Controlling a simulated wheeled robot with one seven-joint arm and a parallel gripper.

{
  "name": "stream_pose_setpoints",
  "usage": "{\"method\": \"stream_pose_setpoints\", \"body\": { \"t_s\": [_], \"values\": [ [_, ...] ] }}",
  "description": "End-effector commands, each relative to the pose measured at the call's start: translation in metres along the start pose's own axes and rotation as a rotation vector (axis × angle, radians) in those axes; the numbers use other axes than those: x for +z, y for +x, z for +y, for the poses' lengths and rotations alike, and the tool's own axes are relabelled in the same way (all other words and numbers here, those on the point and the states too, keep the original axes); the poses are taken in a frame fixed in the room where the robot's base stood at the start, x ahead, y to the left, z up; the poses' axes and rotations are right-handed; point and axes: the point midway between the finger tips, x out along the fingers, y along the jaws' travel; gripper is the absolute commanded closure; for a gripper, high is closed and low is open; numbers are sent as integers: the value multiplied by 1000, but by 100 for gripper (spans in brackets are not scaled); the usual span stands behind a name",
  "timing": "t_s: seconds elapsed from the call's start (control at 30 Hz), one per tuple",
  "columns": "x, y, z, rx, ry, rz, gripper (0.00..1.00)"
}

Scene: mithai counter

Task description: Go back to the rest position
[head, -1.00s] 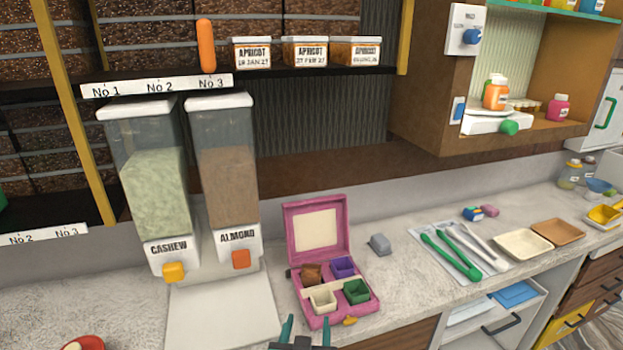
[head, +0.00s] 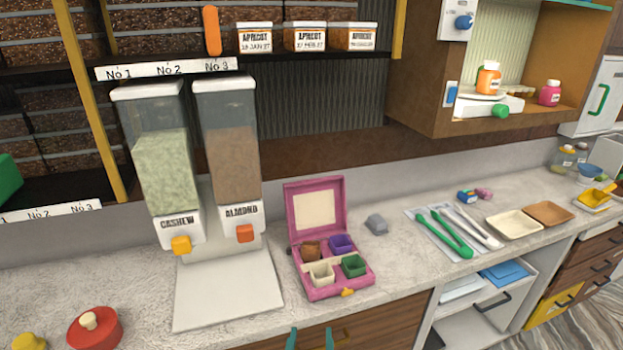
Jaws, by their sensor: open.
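My gripper (head: 311,338) shows at the bottom edge of the head view, with only its two teal fingertips in sight. The fingertips stand apart with nothing between them. They are in front of the wooden drawer front (head: 370,325), below the counter edge in the picture. The rest of the gripper and the arm are out of frame.
An open pink box (head: 290,228) with small coloured cups stands on the counter (head: 140,290). Cashew (head: 165,170) and almond (head: 232,160) dispensers stand left of it. A red lidded pot (head: 95,330) is at lower left. Tongs (head: 447,232) and trays (head: 513,225) lie right.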

Motion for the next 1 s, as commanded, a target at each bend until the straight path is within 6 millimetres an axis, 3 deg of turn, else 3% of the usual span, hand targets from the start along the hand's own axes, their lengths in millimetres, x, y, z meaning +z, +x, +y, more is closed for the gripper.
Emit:
{"method": "stream_pose_setpoints", "body": {
  "t_s": [0.27,0.47,0.7,1.0],
  "values": [
    [69,-29,7,-21,-42,17,46],
    [114,-64,10,-40,-55,37,46],
    [158,-116,12,-60,-50,60,46],
    [196,-195,12,-72,-19,88,46]
  ]
}}
